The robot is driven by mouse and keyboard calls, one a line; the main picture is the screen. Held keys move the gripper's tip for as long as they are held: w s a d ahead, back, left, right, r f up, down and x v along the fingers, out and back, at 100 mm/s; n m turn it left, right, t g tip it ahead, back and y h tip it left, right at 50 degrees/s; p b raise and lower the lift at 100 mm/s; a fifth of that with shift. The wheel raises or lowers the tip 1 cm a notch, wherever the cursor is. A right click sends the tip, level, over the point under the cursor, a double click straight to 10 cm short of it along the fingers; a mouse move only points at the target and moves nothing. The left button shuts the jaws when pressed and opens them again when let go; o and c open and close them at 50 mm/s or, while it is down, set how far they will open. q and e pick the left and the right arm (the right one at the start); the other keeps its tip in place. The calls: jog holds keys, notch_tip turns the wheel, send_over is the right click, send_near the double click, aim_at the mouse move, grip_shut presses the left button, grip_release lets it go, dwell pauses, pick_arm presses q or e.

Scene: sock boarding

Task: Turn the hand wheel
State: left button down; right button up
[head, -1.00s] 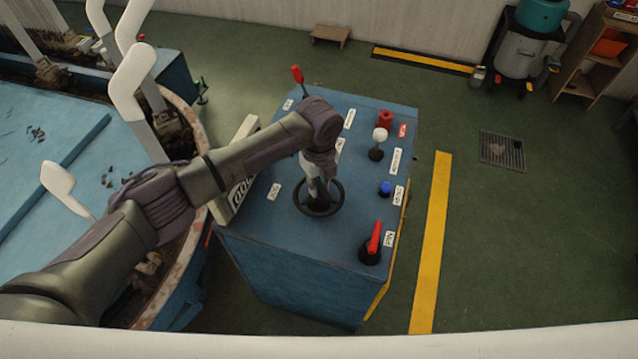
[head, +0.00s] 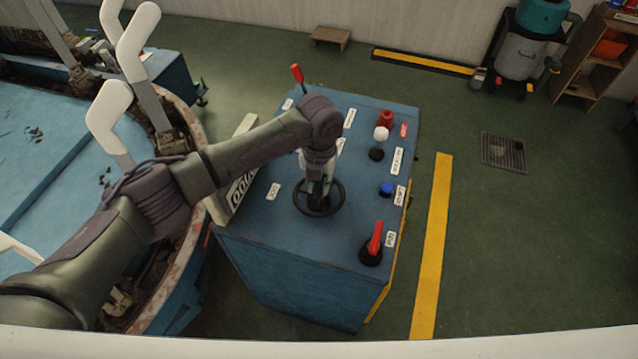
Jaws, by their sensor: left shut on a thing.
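The black hand wheel (head: 337,205) lies flat on top of the blue control box (head: 290,270), left of the middle of its panel. My left arm reaches in from the left, and my left gripper (head: 318,196) points down at the wheel from above. It is shut on the wheel, around its middle as far as I can see. The fingertips and the wheel's centre are partly hidden by the wrist. My right gripper is not in view.
A red-handled lever (head: 375,238), a blue button (head: 386,189), a white-knobbed lever (head: 381,135) and a red knob (head: 386,119) stand along the box's right side. Another red-handled lever (head: 297,74) rises at the back. White sock boards (head: 108,118) stand on the round machine at left.

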aim_at(319, 184)
pick_arm(q)
jog(key=shift+r+m, duration=0.1)
jog(key=shift+m, duration=0.3)
jog(key=c, duration=1)
grip_release()
jog(key=shift+c, duration=0.2)
notch_tip(319, 184, up, 12)
